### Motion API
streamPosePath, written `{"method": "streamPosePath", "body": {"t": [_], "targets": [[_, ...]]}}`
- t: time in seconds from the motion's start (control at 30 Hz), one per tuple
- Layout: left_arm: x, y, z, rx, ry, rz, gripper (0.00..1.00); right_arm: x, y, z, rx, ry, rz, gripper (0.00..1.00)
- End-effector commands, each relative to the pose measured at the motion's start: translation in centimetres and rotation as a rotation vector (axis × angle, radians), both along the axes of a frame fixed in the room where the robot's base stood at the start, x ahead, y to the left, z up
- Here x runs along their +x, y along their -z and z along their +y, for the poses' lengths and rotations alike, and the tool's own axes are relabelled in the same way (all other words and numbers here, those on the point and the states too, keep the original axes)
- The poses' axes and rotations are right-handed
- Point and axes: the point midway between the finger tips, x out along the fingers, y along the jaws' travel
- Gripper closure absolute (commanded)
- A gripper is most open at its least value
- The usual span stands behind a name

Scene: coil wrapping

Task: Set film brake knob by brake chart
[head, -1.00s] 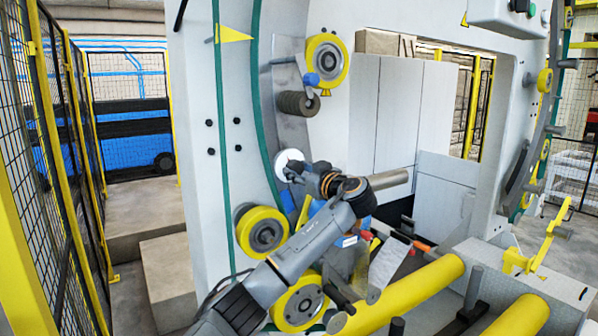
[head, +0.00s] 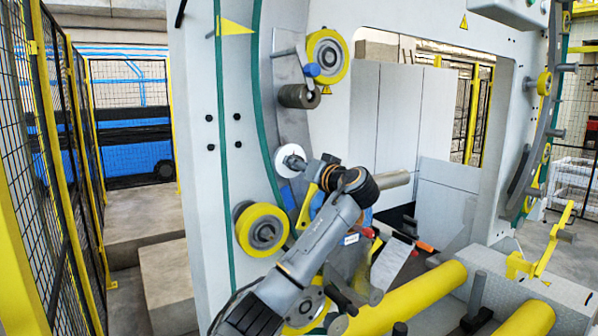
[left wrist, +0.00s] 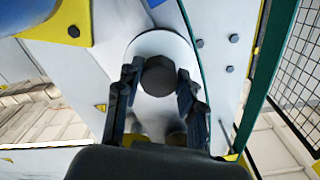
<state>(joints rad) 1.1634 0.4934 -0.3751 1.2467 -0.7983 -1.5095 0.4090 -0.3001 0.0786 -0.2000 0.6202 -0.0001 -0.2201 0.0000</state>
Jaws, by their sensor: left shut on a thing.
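The dark hexagonal brake knob (left wrist: 158,76) sits in front of a white round plate (left wrist: 160,45) in the left wrist view. My left gripper (left wrist: 157,84) is shut on it, one dark finger on each side. In the head view the white plate (head: 289,158) is on the machine's curved ring, and my left gripper (head: 302,164) reaches it from the right. The knob is mostly hidden there, and its setting cannot be read. No brake chart can be read; a pale sheet-like panel (head: 391,262) stands right of my arm. My right gripper is out of view.
Yellow rollers (head: 262,230) and a dark cylinder (head: 299,96) sit on the ring around the knob. Long yellow rollers (head: 410,297) lie at lower right.

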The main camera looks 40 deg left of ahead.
Motion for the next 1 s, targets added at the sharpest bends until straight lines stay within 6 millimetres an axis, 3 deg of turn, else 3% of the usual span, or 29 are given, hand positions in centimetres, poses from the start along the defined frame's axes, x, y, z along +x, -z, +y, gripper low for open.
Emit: {"method": "streamPosePath", "body": {"t": [0.6, 1.0], "targets": [[-0.1, -0.3, 0.0, 0.162, 0.001, 0.551, 0.93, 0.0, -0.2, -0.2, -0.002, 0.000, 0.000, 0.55], [-0.1, -0.4, 0.0, 0.233, 0.002, 0.792, 0.93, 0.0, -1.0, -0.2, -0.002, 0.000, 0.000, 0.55]]}}
